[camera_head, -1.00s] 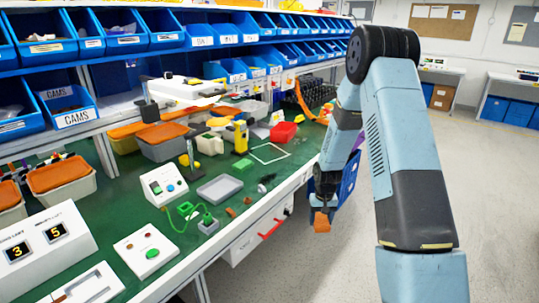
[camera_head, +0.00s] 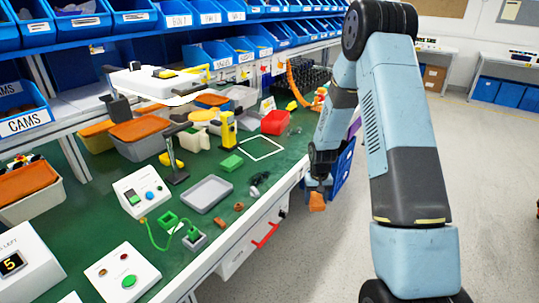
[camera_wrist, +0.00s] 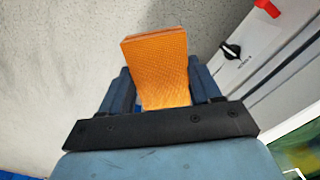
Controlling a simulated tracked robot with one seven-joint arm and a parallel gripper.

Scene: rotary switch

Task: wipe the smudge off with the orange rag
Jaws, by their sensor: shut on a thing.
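My gripper (camera_wrist: 161,90) is shut on the orange rag (camera_wrist: 158,60), which sticks out between the two fingers in the wrist view. In the head view the rag (camera_head: 317,202) hangs at the end of my arm, beside the workbench's front edge and over the floor. It touches nothing but my gripper. A dark mark (camera_head: 260,178) lies on the green bench top (camera_head: 290,155) near the front edge; I cannot tell whether it is the smudge or a small object.
A black rotary switch (camera_wrist: 231,50) and a red handle (camera_wrist: 268,8) are on the bench's front panel. A grey tray (camera_head: 207,194), a button box (camera_head: 142,193) and a white-outlined square (camera_head: 261,149) are on the bench. A blue bin (camera_head: 343,168) is behind my gripper. Floor at right is clear.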

